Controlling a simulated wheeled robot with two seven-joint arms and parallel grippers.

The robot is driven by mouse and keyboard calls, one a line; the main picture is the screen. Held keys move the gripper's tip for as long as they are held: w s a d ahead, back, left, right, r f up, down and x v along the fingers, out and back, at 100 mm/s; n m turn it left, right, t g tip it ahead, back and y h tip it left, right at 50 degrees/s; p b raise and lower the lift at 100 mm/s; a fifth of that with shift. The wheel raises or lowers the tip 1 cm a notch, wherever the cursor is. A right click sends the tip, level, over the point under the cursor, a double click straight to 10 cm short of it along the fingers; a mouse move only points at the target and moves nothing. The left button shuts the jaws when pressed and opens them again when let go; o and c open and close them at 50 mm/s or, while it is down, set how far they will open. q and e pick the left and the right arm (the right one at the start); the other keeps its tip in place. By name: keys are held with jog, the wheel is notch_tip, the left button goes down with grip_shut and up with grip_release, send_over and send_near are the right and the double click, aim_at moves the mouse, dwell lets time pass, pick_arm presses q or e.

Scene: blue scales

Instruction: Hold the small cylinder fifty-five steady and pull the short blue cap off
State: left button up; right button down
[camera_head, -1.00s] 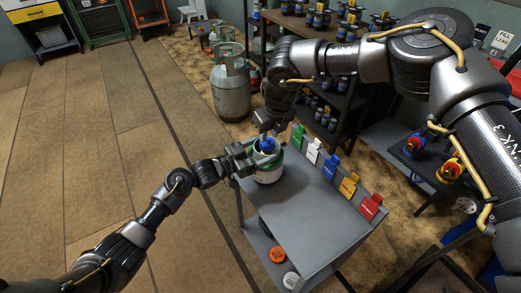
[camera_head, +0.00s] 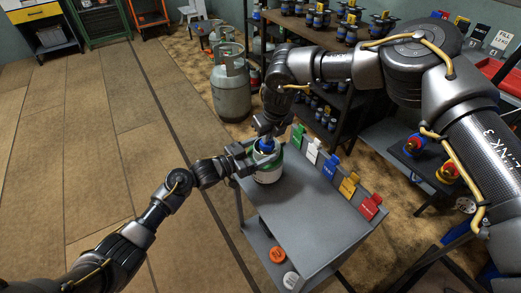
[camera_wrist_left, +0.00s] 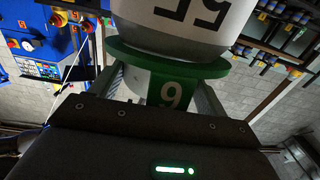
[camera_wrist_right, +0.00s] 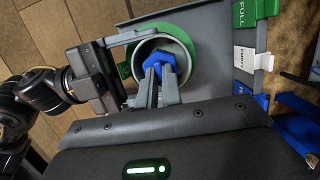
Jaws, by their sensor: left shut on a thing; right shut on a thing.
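The short blue cap (camera_head: 266,145) sits inside the collar opening. My right gripper (camera_head: 267,132) points down from above, shut on the cap; in the right wrist view the cap (camera_wrist_right: 158,66) shows between its fingertips. Whether the cap has lifted cannot be told.
The grey cart top (camera_head: 305,225) is mostly clear. Green, white, blue, yellow (camera_head: 349,184) and red tags line its right edge. An orange disc (camera_head: 277,255) and a white disc lie on its lower shelf. A large grey cylinder (camera_head: 230,88) stands behind on the floor.

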jog(key=shift+d+r, duration=0.1)
jog(key=shift+r, duration=0.15)
jog(key=shift+r, duration=0.25)
dwell(0.3)
jog(key=shift+r, duration=1.25)
jog(key=shift+r, duration=0.15)
pick_arm(q)
jog(key=o, duration=1.5)
pick_arm(e)
notch_tip(320, 180, up, 6)
jog(key=shift+f, duration=0.1)
